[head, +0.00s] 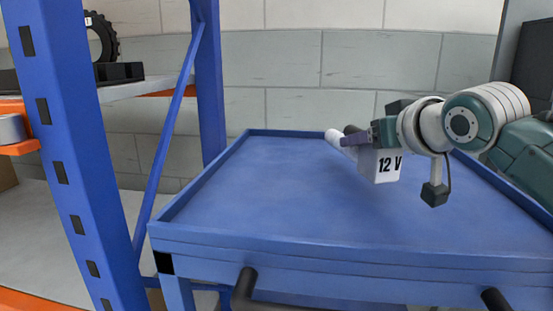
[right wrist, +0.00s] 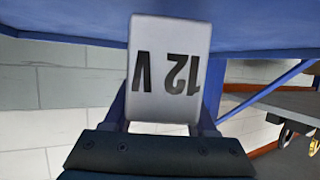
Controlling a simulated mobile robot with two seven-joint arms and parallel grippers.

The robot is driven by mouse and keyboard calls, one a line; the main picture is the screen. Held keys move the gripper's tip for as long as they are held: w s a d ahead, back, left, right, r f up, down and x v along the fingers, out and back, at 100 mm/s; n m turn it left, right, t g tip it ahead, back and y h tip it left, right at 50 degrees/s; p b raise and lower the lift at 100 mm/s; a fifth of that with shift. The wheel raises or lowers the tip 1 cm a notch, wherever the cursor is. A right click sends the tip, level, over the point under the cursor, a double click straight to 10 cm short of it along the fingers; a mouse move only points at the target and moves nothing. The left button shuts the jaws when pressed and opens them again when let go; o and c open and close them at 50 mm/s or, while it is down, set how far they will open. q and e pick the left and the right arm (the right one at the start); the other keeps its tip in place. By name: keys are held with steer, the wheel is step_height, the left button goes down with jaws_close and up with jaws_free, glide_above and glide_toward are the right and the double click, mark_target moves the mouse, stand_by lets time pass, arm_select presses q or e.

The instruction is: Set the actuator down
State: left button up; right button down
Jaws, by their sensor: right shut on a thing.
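The actuator (head: 386,170) is a white block marked "12 V" with a pale rod-like part reaching to the left. It is over the blue cart top, right of its middle and toward the back. My right gripper (head: 366,139) is shut on the actuator from above. In the right wrist view the block (right wrist: 168,60) sits between both fingers (right wrist: 163,104), its label upside down. I cannot tell whether its underside touches the cart top. My left gripper is not in view.
The blue cart top (head: 270,200) has a low raised rim and is bare at left and front. Dark handles (head: 244,288) stick out at its front. A blue rack post (head: 62,150) stands at left, with a shelf holding a black toothed wheel (head: 101,38). A block wall is behind.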

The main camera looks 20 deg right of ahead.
mark_target(391, 155)
step_height(391, 155, down, 3)
steer(key=shift+f+b, duration=0.1)
steer(key=shift+b, duration=0.45)
steer(key=c, duration=0.6)
jaws_free()
steer(key=shift+f, duration=0.1)
steer(key=o, duration=0.4)
steer(key=shift+s+a+r+p, duration=0.1)
steer(key=shift+s+r+p, duration=0.25)
steer(key=p+v, duration=0.4)
steer(key=v, duration=0.6)
steer(key=shift+s, duration=0.25)
steer(key=shift+s+r, duration=0.1)
steer(key=shift+s, duration=0.2)
